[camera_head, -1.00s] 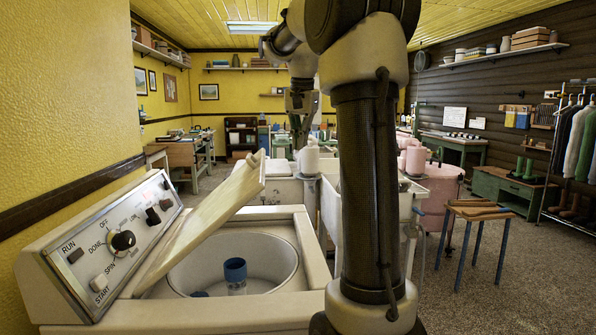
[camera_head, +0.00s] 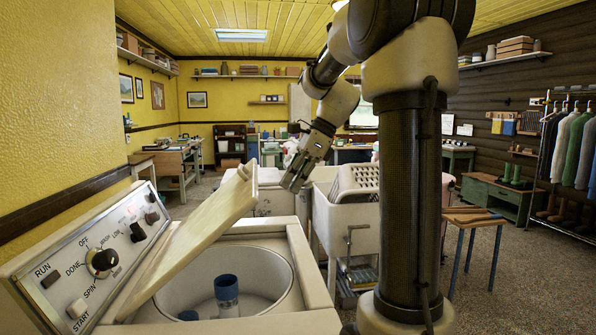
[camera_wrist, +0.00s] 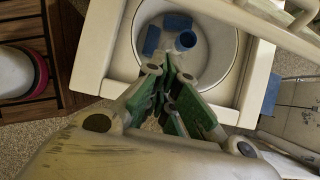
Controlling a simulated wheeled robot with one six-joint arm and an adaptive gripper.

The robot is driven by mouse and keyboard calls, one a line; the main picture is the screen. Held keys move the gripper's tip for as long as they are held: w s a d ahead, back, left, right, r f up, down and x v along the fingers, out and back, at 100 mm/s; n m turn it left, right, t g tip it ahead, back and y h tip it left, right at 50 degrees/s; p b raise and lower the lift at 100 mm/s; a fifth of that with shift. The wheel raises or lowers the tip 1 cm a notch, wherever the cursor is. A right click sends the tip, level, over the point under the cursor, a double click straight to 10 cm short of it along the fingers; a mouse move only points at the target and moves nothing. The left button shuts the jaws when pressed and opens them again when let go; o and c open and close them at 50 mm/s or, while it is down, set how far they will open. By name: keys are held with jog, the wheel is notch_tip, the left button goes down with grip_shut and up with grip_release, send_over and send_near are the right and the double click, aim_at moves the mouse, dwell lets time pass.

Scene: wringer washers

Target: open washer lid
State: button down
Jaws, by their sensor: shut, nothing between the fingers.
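The washer (camera_head: 300,265) stands at the lower left in the head view, with a sloped control panel (camera_head: 95,260) on its left. Its cream lid (camera_head: 200,228) is raised and tilted, leaning back toward the panel. The round tub (camera_head: 265,262) is uncovered and holds a blue cup-like piece (camera_head: 227,288) and other blue pieces. My gripper (camera_head: 290,184) is shut and empty, to the right of the lid's upper end and apart from it in the picture. In the wrist view my gripper (camera_wrist: 172,75) shows in front of the tub's rim (camera_wrist: 137,38).
A white slotted basin unit (camera_head: 345,215) stands behind and right of the washer. A wooden stool (camera_head: 472,218) is at the right, near a green cabinet (camera_head: 505,195) and a clothes rack (camera_head: 570,150). In the wrist view a slatted wooden surface (camera_wrist: 40,35) lies at the left.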

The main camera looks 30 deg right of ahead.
jog(key=shift+w+a+f, duration=0.15)
jog(key=shift+w+a, duration=0.15)
jog(key=shift+a, duration=0.45)
jog(key=shift+w+a+f, duration=0.15)
jog(key=shift+w+a, duration=0.2)
jog(key=shift+a, duration=0.45)
jog(key=shift+w+a+f, duration=0.15)
jog(key=shift+w+a, duration=0.15)
jog(key=shift+a, duration=0.45)
